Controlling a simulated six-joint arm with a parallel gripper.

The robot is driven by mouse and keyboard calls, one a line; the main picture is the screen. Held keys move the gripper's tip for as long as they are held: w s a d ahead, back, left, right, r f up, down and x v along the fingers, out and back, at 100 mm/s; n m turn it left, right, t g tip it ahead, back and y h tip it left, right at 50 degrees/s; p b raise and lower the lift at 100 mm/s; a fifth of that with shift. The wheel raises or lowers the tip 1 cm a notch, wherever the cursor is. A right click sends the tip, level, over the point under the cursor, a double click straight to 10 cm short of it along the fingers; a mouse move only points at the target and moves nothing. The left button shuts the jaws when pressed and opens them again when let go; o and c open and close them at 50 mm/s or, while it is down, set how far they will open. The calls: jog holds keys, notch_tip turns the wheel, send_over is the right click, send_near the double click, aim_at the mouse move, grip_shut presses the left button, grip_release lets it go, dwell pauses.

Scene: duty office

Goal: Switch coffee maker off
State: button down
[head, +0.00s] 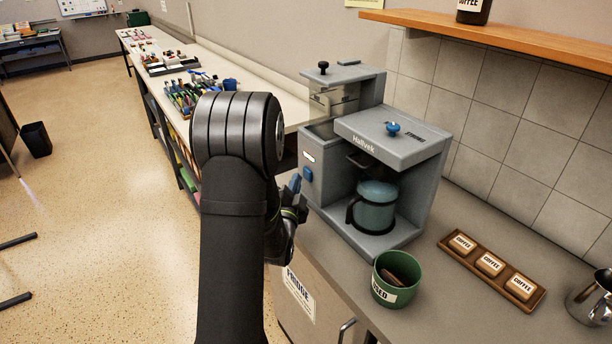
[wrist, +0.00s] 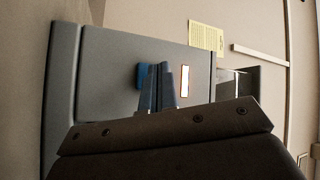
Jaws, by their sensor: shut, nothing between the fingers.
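The grey coffee maker (head: 426,153) stands on the counter with a glass jug (head: 375,206) inside its bay. On its left side face are a blue switch (head: 308,174) and, above it, a pale lit window with an orange-red edge (head: 309,157). In the wrist view the switch (wrist: 142,76) and the bright window (wrist: 184,80) show on the grey face (wrist: 110,75). My gripper (head: 294,184) is shut and empty, just left of the switch. In the wrist view its fingertips (wrist: 159,72) overlap part of the switch; I cannot tell whether they touch it.
A green cup (head: 390,286) marked USED stands in front of the coffee maker. A wooden tray (head: 462,262) of coffee packets and a metal pitcher (head: 592,298) are to the right. A wooden shelf (head: 500,37) hangs above. Open floor (head: 90,200) lies left.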

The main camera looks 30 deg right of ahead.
jog(key=shift+d, duration=0.1)
jog(key=shift+d, duration=0.3)
jog(key=shift+d, duration=0.45)
dwell(0.8)
jog(key=shift+a, duration=0.9)
jog(key=shift+a, duration=2.5)
jog(key=shift+a, duration=1.9)
